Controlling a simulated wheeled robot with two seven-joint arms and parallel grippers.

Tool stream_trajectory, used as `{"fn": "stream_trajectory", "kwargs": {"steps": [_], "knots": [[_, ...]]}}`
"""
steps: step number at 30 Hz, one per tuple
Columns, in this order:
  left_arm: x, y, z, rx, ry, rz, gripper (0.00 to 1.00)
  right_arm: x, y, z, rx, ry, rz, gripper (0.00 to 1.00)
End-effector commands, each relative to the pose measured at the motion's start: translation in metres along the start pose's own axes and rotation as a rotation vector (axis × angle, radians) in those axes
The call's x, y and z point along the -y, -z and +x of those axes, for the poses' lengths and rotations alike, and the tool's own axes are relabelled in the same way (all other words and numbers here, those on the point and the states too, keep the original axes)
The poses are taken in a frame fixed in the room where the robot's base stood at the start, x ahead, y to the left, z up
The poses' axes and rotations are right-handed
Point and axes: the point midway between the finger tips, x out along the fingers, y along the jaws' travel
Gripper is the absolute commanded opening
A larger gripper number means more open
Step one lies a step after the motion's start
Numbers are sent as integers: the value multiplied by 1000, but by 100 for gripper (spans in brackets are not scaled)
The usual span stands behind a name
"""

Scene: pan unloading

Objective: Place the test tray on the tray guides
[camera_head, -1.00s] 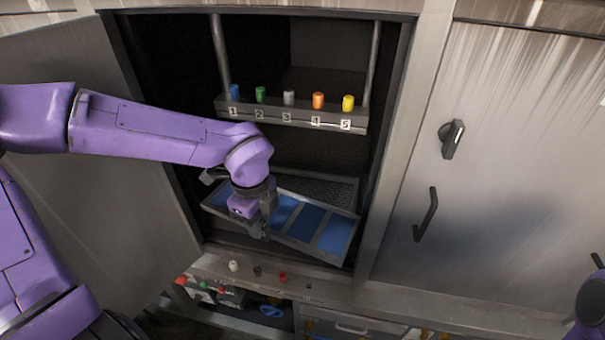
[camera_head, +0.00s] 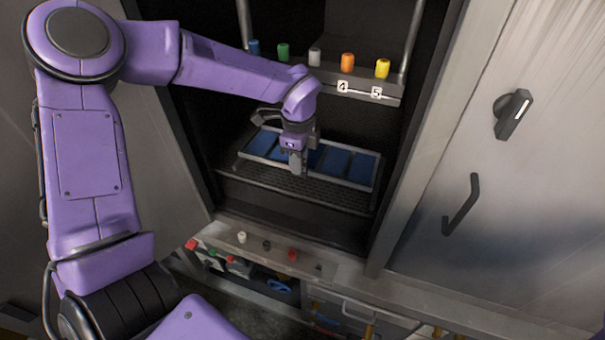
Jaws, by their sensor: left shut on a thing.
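The test tray (camera_head: 364,171) is a grey metal frame with several blue compartments. It is inside the open cabinet, below the shelf of coloured pegs, and looks close to level. My left gripper (camera_head: 297,170) reaches in from the left and is shut on the tray's front edge, covering part of its middle. Below the tray lies a dark perforated rack (camera_head: 340,194), which appears to be the tray guides. I cannot tell whether the tray touches it. My right gripper is out of view.
Above, a shelf (camera_head: 395,89) holds several coloured pegs, including an orange one (camera_head: 347,62). The cabinet's right frame (camera_head: 413,160) and a closed door (camera_head: 540,130) with a handle (camera_head: 461,205) bound the right side. A ledge with small knobs (camera_head: 292,254) runs below the opening.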

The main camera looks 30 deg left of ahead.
Motion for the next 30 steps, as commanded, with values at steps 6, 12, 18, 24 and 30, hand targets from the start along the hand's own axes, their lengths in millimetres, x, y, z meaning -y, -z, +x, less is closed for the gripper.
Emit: {"fn": "stream_trajectory", "kwargs": {"steps": [6,12,18,24,30], "knots": [[20,-1,25,-1,3,0,0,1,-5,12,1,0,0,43],[28,-2,56,-1,1,1,0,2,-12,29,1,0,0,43],[28,-2,64,-1,3,0,0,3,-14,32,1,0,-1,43],[28,-2,68,-2,2,0,0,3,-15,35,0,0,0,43],[28,-2,68,-1,1,0,47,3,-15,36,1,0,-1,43]]}}
